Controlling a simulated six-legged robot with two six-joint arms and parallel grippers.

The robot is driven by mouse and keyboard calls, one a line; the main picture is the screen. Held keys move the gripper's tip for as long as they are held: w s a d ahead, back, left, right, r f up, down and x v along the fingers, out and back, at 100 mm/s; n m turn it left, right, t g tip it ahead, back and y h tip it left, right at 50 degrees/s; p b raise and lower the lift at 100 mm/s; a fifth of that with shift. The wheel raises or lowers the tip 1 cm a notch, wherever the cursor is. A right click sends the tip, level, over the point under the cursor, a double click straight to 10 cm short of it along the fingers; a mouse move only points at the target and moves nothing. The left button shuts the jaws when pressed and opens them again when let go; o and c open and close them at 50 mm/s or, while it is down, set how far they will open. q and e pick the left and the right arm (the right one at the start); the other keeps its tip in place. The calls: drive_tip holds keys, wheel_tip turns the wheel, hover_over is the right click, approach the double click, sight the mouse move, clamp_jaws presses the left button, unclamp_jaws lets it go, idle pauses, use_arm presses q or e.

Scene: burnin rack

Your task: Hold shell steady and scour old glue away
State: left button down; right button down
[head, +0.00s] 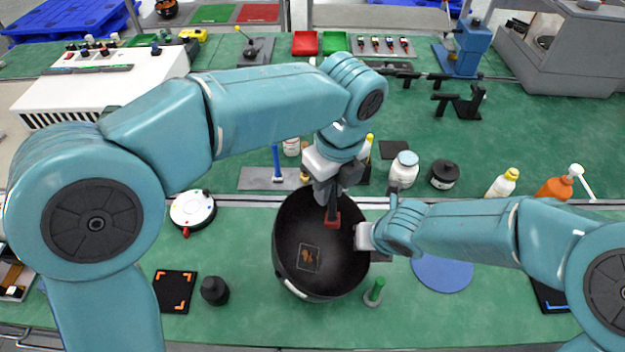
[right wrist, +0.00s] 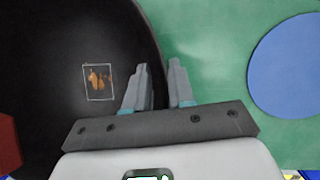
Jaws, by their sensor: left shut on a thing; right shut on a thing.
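The shell (head: 287,245) is a black open bowl on the green bench, opening up; it also fills the left of the right wrist view (right wrist: 60,35). An orange-brown glue patch (head: 308,257) in a thin pale outline lies on its inner floor, also in the right wrist view (right wrist: 98,78). My left gripper (head: 332,186) is shut on a dark-handled tool with a red pad (head: 333,219), held over the upper right of the bowl's inside. The pad is apart from the patch; contact with the wall is unclear. My right gripper (right wrist: 158,88) is shut on the shell's right rim.
A green peg (head: 375,290) stands close to the bowl's lower right. A blue disc (head: 442,273) lies under my right forearm. A black knob-like piece (head: 214,291) and a round white device (head: 193,210) are at left. Jars and bottles stand behind.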

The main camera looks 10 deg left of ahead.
use_arm(q)
drive_tip(key=shift+n+g+h, duration=0.7)
drive_tip(key=shift+g+h, duration=0.1)
drive_tip(key=shift+s+a+f, duration=0.4)
drive_tip(key=shift+a+f, duration=0.4)
drive_tip(key=shift+f, duration=1.45)
drive_tip(key=shift+s+a+f, duration=0.35)
drive_tip(key=shift+a+f, duration=0.4)
drive_tip(key=shift+f, duration=1.55)
drive_tip(key=shift+s+a+f, duration=0.4)
drive_tip(key=shift+a+f, duration=0.4)
drive_tip(key=shift+f, duration=1.45)
drive_tip(key=shift+a+f, duration=0.1)
drive_tip(key=shift+f, duration=0.3)
